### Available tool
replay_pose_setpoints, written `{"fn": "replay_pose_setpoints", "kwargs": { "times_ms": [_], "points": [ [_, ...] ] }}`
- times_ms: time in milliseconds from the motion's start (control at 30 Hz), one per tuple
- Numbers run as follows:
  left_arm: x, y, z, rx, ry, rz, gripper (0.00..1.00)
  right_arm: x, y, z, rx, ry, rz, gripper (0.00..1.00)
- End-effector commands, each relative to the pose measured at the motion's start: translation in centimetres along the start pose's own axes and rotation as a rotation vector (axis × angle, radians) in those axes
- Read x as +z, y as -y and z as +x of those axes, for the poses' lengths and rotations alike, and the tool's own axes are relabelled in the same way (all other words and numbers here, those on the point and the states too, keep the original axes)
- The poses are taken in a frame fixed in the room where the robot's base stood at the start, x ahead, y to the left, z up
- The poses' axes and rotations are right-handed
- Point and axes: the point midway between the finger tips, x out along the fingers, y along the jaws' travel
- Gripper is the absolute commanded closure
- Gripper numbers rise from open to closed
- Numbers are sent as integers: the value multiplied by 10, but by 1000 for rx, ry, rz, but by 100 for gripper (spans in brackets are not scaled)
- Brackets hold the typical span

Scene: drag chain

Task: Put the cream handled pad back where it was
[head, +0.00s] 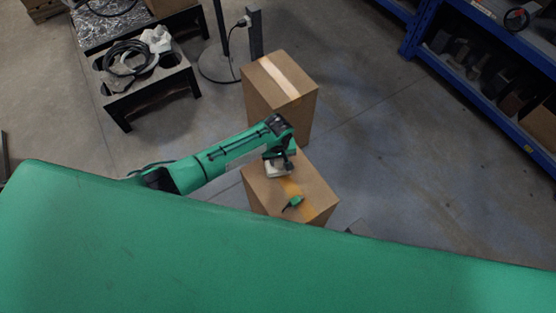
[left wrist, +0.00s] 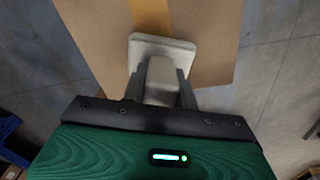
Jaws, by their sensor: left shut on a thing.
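The cream handled pad (head: 278,171) is at the far left part of the near cardboard box's top (head: 318,196). In the left wrist view the pad (left wrist: 175,45) shows its pale square base, with the handle (left wrist: 161,72) standing between my fingers. My left gripper (head: 279,157) is shut on that handle; it also shows in the left wrist view (left wrist: 160,92). I cannot tell whether the pad's base touches the box. My right gripper is not in view.
A small green and black object (head: 294,202) lies on the near box, close to the pad. A taller taped box (head: 265,88) stands behind. A black stand with cables (head: 150,83) is at upper left, blue shelving (head: 470,75) at upper right. The floor at right is clear.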

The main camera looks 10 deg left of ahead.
Motion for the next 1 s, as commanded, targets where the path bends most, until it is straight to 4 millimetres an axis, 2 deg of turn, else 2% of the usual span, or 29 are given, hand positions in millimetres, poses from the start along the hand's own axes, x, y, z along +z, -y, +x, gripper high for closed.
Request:
{"fn": "replay_pose_setpoints", "kwargs": {
  "times_ms": [200, 367, 400, 500, 800, 1000],
  "points": [
    [0, 0, 4, 0, -1, 1, 89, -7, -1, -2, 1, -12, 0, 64],
    [0, 0, 6, 0, 0, 0, 89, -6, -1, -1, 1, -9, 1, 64],
    [0, 0, 7, 0, -1, 0, 69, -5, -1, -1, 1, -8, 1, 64],
    [0, 0, 6, 0, -1, 0, 50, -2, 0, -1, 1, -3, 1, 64],
    [-1, 0, 5, 0, -1, 1, 49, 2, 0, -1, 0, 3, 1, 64],
    [-1, 0, -16, 3, -2, 1, 49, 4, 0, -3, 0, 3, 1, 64]
  ]
}}
